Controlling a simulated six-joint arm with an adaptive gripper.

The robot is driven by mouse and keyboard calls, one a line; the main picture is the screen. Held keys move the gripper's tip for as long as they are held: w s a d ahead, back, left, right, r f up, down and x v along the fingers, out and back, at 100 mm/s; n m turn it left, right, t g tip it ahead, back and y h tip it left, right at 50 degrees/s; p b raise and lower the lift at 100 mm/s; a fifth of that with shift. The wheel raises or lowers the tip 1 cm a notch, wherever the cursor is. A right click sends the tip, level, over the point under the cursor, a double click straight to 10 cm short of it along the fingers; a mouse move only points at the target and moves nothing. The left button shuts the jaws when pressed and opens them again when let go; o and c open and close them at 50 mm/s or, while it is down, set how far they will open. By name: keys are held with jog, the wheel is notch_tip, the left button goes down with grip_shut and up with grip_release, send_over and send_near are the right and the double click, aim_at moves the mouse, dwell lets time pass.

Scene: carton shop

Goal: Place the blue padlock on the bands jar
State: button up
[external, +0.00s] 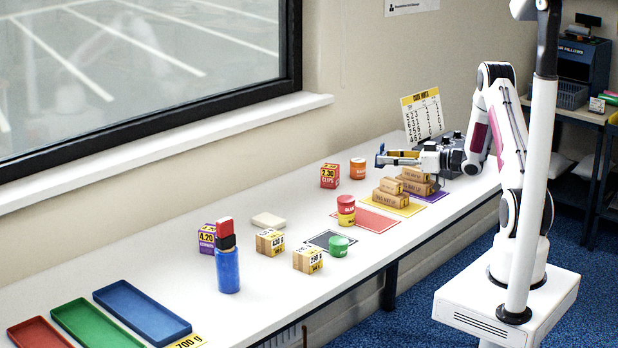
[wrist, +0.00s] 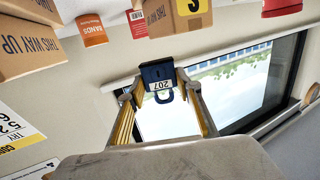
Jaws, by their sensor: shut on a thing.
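The blue padlock (wrist: 157,74), labelled 207, is held between the two fingertips of my gripper (wrist: 159,90) in the wrist view. In the external view my gripper (external: 386,157) is shut on the padlock (external: 380,154) above the table, at the level of the top of the carton stack. The orange bands jar (external: 358,169) stands upright on the table, just left of and behind my gripper in that view. Its BANDS label shows in the wrist view (wrist: 92,30). The padlock is apart from the jar.
Stacked brown cartons (external: 391,199) stand on a yellow mat close to my gripper. A red clips box (external: 329,176) stands left of the jar, and a red jar (external: 346,204) sits on a yellow one in front. A price card (external: 423,114) stands behind the arm.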

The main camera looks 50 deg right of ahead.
jog(key=w+d+r+m+h, duration=0.15)
jog(key=w+r, duration=0.25)
jog(key=w, duration=0.7)
jog(key=w+d+r+m+h, duration=0.2)
jog(key=w+d+h, duration=0.2)
jog(key=d, duration=0.2)
jog(key=shift+w+d+t, duration=0.25)
jog(key=shift+w+t, duration=0.05)
jog(key=shift+w, duration=0.1)
jog(key=shift+f+m, duration=0.15)
jog(key=shift+m, duration=0.1)
send_over(364, 162)
jog(key=shift+w+d+f, duration=0.1)
jog(key=shift+f, duration=2.9)
jog(key=shift+f, duration=0.1)
jog(key=shift+f, duration=1.8)
